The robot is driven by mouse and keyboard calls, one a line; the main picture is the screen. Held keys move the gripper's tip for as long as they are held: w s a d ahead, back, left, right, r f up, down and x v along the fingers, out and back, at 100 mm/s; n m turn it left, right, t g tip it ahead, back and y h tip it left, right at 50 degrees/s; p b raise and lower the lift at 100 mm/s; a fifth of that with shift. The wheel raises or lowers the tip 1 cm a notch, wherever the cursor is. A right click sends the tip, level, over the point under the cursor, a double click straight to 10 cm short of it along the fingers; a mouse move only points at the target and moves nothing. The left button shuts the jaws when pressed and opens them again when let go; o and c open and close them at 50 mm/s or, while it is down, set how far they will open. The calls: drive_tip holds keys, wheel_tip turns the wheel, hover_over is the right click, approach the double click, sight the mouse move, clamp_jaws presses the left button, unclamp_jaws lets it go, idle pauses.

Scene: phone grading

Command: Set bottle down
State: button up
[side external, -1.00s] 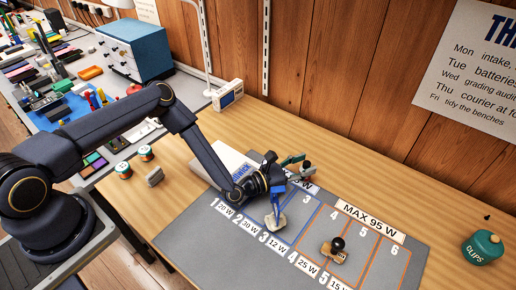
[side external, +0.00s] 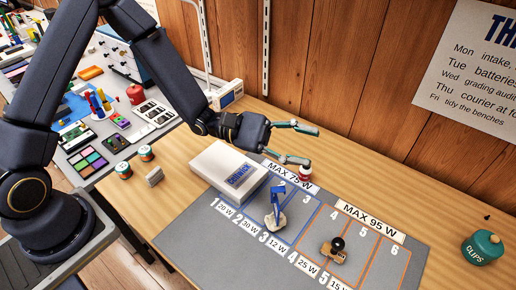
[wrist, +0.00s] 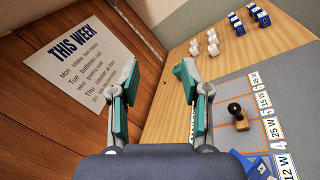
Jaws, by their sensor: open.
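A small red and white object, seemingly the bottle (side external: 305,173), stands at the back edge of the grey mat (side external: 190,236), just behind the "MAX 75 W" label. My gripper (side external: 307,146) is open, with its green-padded fingers spread apart. In the side view its lower fingertip overlaps the bottle's top; I cannot tell whether they touch. In the wrist view the gripper (wrist: 157,85) has nothing between its fingers, and the bottle is not visible.
A white box (side external: 228,172) lies left of the bottle. A blue upright item (side external: 277,206) and a black-knobbed stamp (side external: 334,250) stand on the mat. A green clips pot (side external: 482,247) is at right. The wooden wall (side external: 340,60) rises behind.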

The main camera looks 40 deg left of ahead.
drive_tip(key=s+a+r+m+g+y, duration=0.2)
drive_tip(key=s+a+m+g+y, duration=0.55)
drive_tip(key=s+m, duration=0.5)
drive_tip(key=s+a+r+t+y, duration=0.2)
drive_tip(key=a+r+t+y, duration=0.1)
drive_tip(key=a, duration=0.7)
drive_tip(key=s+a+r+t+y, duration=0.3)
drive_tip(key=a+t+y, duration=0.3)
drive_tip(key=a+y, duration=0.2)
drive_tip(key=shift+a+r, duration=0.2)
drive_tip(key=shift+a, duration=0.8)
